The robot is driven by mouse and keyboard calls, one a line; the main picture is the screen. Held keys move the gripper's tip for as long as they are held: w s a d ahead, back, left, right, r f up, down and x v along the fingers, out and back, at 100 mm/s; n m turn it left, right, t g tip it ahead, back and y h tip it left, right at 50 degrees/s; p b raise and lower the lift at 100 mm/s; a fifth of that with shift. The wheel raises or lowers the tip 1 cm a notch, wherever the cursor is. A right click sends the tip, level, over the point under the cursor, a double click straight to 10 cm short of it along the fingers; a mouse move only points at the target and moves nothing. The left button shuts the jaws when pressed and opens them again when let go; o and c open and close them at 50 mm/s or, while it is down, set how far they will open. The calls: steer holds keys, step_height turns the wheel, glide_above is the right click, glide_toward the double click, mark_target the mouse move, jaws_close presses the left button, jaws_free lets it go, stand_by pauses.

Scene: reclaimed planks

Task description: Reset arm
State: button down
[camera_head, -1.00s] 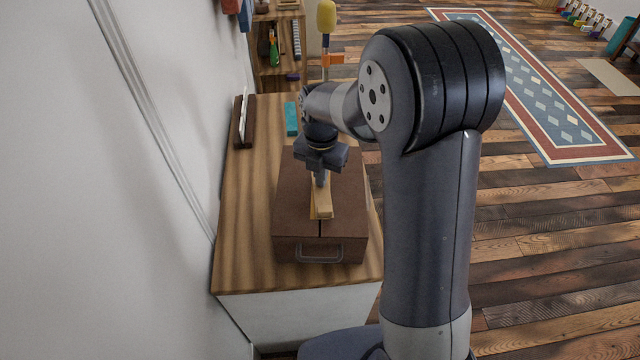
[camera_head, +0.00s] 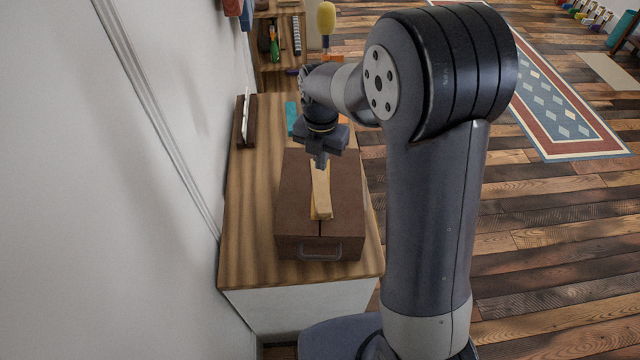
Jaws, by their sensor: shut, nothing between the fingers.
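My gripper (camera_head: 321,161) is shut and empty. It hangs pointing down, above the far part of a brown box (camera_head: 296,205) with a metal handle on its near side. A light wooden block (camera_head: 321,195) lies lengthwise on the middle of the box top, and its near end shows clear of the gripper. My fingertips appear at the block's far end; I cannot tell whether they touch it. My arm bends over from the right, and its upper links hide part of the cabinet top's far right.
The box stands on a wooden cabinet top (camera_head: 245,240) beside a white wall (camera_head: 120,220). A dark holder (camera_head: 247,125) with a pale upright item stands at the left, and a teal item (camera_head: 291,118) lies behind the box. A patterned rug (camera_head: 560,110) lies on the plank floor.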

mark_target(321, 186)
steer(key=shift+f, duration=0.2)
step_height(321, 186, down, 7)
steer(key=b, duration=0.5)
steer(key=shift+r+b, duration=0.1)
steer(key=shift+b, duration=0.2)
steer(key=shift+r, duration=0.1)
steer(key=shift+r, duration=0.1)
